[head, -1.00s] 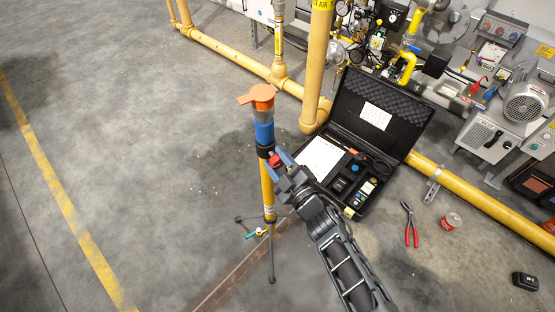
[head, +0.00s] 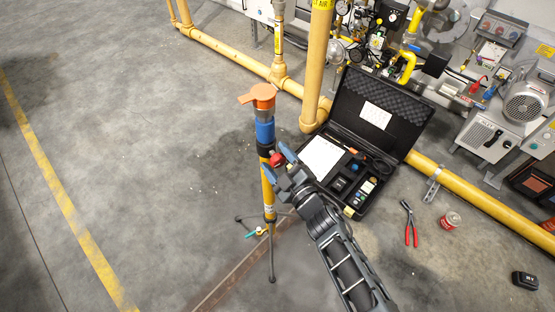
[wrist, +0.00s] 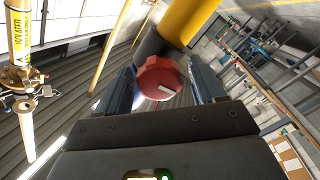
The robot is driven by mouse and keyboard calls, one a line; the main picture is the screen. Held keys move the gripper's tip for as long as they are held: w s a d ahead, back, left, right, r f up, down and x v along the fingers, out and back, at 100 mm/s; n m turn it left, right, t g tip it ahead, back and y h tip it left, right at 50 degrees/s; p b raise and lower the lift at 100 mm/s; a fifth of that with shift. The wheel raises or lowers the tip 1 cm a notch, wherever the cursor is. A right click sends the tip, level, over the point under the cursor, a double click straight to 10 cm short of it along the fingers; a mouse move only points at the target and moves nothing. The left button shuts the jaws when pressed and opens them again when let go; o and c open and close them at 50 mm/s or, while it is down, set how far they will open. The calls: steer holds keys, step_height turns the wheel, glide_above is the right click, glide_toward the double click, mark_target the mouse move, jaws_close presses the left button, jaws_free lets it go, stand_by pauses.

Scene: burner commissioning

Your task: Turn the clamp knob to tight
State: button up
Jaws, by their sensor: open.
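The clamp knob (head: 277,160) is small and red and sits on the side of a black collar on an upright yellow stand (head: 267,195). In the wrist view the red knob (wrist: 158,78) shows a pale line on its face. My gripper (head: 282,160) is open at the knob. In the wrist view the two fingers of my gripper (wrist: 166,88) stand on either side of the knob, with a gap on each side. Whether the knob lies fully between the fingertips is hard to tell. A blue section and an orange cap (head: 259,94) top the stand.
An open black case (head: 390,110) lies behind my gripper. Pliers with red handles (head: 409,225), a red can (head: 451,220) and a black block (head: 525,281) are on the floor at right. Yellow pipes (head: 230,56) run behind. The floor at left is clear.

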steer(key=p+v, duration=0.2)
steer(key=v, duration=0.6)
steer(key=shift+a, duration=0.1)
